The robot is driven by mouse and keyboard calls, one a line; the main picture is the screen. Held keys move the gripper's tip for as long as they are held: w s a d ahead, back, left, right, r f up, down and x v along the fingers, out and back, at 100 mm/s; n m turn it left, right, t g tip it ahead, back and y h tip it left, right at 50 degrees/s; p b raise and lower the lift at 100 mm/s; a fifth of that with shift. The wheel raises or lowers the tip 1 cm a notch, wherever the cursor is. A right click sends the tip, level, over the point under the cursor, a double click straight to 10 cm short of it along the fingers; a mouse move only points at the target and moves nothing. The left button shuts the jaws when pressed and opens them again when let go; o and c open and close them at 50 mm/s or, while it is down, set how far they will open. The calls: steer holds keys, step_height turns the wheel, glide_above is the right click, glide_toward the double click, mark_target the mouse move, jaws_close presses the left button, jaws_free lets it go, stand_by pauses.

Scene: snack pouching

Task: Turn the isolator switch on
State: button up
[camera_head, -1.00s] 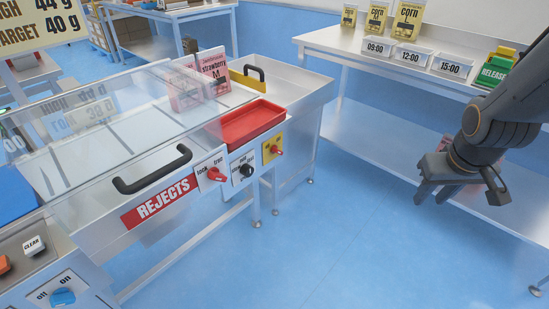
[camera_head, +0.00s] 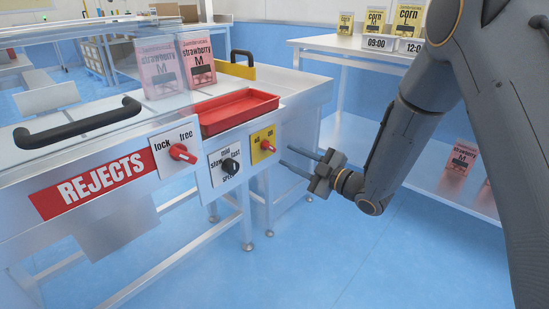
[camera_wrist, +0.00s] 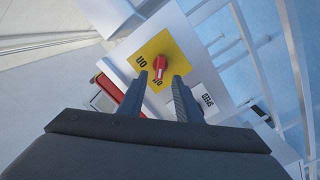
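The isolator switch is a red knob (camera_head: 267,145) on a yellow plate (camera_head: 258,157) at the right end of the front panel. In the head view, "on" is legible at the plate's upper right. My gripper (camera_head: 284,155) is open and empty, just right of the knob, with its two fingers pointing at it. In the wrist view, the red knob (camera_wrist: 159,66) shows between and just beyond the fingertips (camera_wrist: 160,77), against the yellow plate (camera_wrist: 178,47). The fingers look apart from the knob, though contact is hard to tell. The knob's exact setting is unclear.
Left of the switch are a black speed dial (camera_head: 229,166) and a red lock/free knob (camera_head: 182,153). A red tray (camera_head: 238,108) sits above the panel. A bench (camera_head: 345,50) with corn pouches stands behind.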

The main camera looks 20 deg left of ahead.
mark_target(272, 149)
steer(key=shift+b+x, duration=0.5)
steer(key=shift+x, duration=3.35)
steer(key=shift+s, duration=0.15)
steer(key=c, duration=0.7)
